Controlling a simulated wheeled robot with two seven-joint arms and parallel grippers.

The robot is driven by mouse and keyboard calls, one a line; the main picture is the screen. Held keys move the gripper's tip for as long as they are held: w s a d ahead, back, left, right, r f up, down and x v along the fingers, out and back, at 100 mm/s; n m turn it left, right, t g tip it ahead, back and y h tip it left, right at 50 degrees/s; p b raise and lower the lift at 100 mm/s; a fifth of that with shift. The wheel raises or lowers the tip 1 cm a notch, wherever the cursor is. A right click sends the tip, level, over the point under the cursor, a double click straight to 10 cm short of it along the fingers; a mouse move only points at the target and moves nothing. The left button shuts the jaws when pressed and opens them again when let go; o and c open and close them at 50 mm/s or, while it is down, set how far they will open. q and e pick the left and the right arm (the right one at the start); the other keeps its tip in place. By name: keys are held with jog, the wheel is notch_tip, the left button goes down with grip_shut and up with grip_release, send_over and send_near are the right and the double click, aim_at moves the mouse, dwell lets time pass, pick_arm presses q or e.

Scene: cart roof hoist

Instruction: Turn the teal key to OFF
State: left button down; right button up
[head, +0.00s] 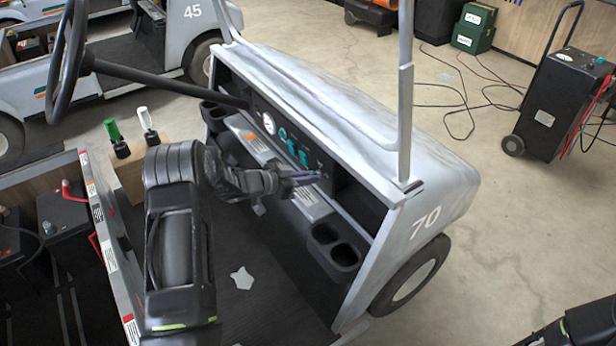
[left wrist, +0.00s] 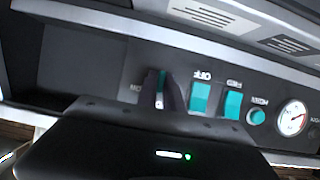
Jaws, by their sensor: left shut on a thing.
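The teal key (left wrist: 161,82) is on the cart's dark dash panel, mostly hidden between the fingers of my left gripper (left wrist: 162,95) in the left wrist view. The gripper is shut on it; a teal strip shows between the fingertips. The key looks roughly upright in that tilted, upside-down view. Lettering beside it is partly covered, so I cannot tell which mark it points to. In the head view my left gripper (head: 303,178) reaches the dash panel (head: 340,180) from the left and hides the key. My right gripper is not in view; only part of my right arm shows at bottom right.
Two teal rocker switches (left wrist: 200,98) (left wrist: 233,104), a teal button (left wrist: 256,116) and a round gauge (left wrist: 291,117) sit beside the key. The steering wheel (head: 68,60) and its column are at upper left. Cup holders (head: 334,250) flank the panel. A roof post (head: 405,95) rises on the right.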

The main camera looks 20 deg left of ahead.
pick_arm(q)
jog(key=c, duration=1.5)
grip_release()
jog(key=v, duration=0.7)
jog(key=shift+s+a+r, duration=0.1)
jog(key=shift+s+a, duration=0.1)
jog(key=shift+s, duration=0.15)
